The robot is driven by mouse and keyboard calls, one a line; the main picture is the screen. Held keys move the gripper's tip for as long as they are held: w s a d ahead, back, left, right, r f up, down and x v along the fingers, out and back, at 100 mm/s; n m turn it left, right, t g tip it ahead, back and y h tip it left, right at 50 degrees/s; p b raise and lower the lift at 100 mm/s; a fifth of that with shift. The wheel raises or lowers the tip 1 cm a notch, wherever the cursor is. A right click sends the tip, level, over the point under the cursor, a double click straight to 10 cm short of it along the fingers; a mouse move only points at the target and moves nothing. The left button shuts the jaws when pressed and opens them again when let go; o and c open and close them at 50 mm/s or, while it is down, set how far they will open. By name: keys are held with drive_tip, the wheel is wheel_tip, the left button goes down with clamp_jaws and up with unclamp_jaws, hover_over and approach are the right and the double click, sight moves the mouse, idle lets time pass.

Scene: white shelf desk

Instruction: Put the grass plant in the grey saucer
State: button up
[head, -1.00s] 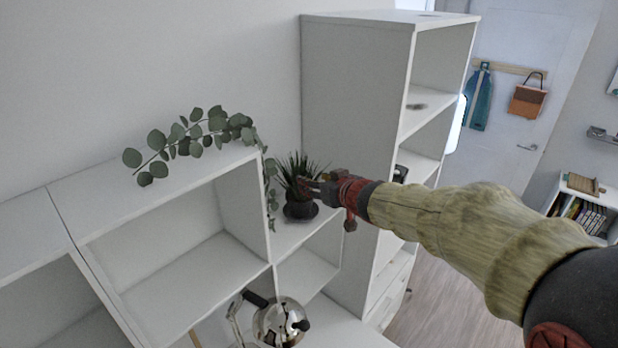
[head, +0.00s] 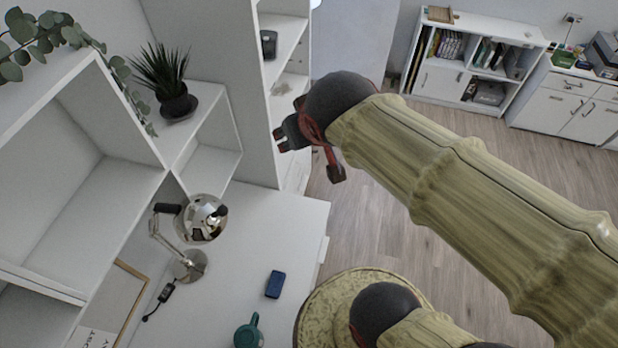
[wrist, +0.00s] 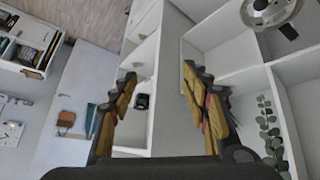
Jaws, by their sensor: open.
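The grass plant (head: 163,75), spiky and dark green in a small dark pot (head: 176,101), stands upright on the lower white shelf in the head view. The dark grey saucer (head: 190,112) shows as a wide rim around the foot of the pot, and the pot appears to rest in it. My gripper (head: 281,139) is well to the right of the plant, apart from it, in front of the tall white cabinet. In the wrist view my gripper (wrist: 158,100) has its two fingers wide apart with nothing held between them.
A trailing eucalyptus (head: 50,28) lies on the higher shelf left of the plant. The tall cabinet (head: 220,45) stands right behind the plant's shelf.

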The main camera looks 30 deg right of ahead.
drive_tip(key=s+a+f+g+y, duration=0.1)
drive_tip(key=s+a+f+g, duration=0.1)
drive_tip(key=s, duration=0.7)
drive_tip(key=shift+a+f+n, duration=0.3)
drive_tip(key=shift+a+f, duration=0.2)
drive_tip(key=shift+f, duration=0.15)
drive_tip(key=shift+f, duration=0.1)
wheel_tip(320, 180, down, 25)
drive_tip(key=b, duration=2.5)
drive_tip(key=shift+f, duration=0.1)
